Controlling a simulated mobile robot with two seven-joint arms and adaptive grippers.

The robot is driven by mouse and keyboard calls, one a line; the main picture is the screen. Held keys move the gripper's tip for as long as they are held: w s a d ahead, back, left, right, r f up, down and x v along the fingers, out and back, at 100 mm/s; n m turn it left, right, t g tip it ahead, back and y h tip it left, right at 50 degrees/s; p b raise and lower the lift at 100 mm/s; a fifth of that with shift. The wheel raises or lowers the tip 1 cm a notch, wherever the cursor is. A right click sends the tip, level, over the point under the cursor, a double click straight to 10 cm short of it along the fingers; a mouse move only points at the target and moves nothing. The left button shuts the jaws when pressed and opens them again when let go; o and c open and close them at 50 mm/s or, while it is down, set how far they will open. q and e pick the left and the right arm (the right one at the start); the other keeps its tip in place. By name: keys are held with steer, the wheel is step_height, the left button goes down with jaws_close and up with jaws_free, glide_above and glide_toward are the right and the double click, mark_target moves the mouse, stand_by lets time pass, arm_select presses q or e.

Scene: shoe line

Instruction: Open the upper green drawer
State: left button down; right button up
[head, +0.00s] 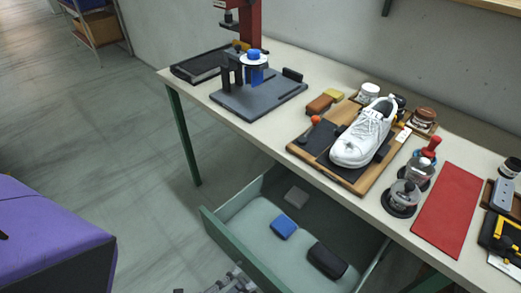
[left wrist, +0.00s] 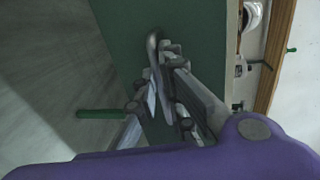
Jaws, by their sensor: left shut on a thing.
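The upper green drawer (head: 236,250) hangs under the table and stands pulled well out, with its inside showing. In it lie a grey block (head: 297,196), a blue block (head: 284,227) and a black case (head: 327,261). My left gripper (head: 232,282) is at the bottom edge of the head view, outside the drawer front. The left wrist view shows the gripper (left wrist: 166,100) shut on the metal bar handle (left wrist: 153,48) of the green front (left wrist: 122,35); the fingers partly hide the handle. My right gripper is not in view.
The table (head: 268,135) above carries a white shoe (head: 362,134) on a wooden board, glass jars, a red mat (head: 447,210) and a grey fixture plate (head: 260,96). A green table leg (head: 184,135) stands left of the drawer.

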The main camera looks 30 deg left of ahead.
arm_select(q)
steer(key=shift+s+f, duration=0.15)
steer(key=shift+f, duration=0.1)
steer(key=c, duration=1.9)
jaws_free()
steer(key=shift+c, duration=0.2)
steer(key=shift+o, duration=0.2)
steer(key=shift+r, duration=0.1)
steer(key=v, duration=1.2)
